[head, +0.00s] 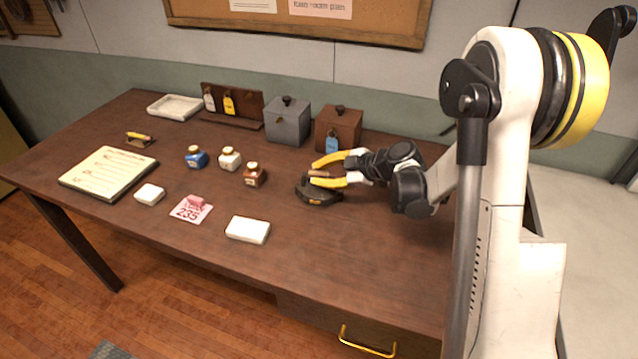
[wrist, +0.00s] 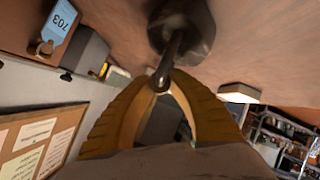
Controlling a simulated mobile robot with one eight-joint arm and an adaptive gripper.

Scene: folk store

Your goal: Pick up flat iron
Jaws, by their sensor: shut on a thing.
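The flat iron (head: 318,193) is a dark, low body with a brown handle, near the right part of the wooden table. My gripper (head: 320,173) reaches in from the right with its yellow fingers shut on the handle. In the wrist view the dark iron (wrist: 187,28) lies beyond the yellow fingertips (wrist: 164,84), its handle end between them. The iron looks to be at table height; I cannot tell whether it touches the table.
A brown box (head: 338,130) with a blue tag (head: 332,144) and a grey box (head: 287,122) stand behind the iron. A brown-red bottle (head: 254,174) is to its left. A white block (head: 248,229) lies front left. The table's front right is clear.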

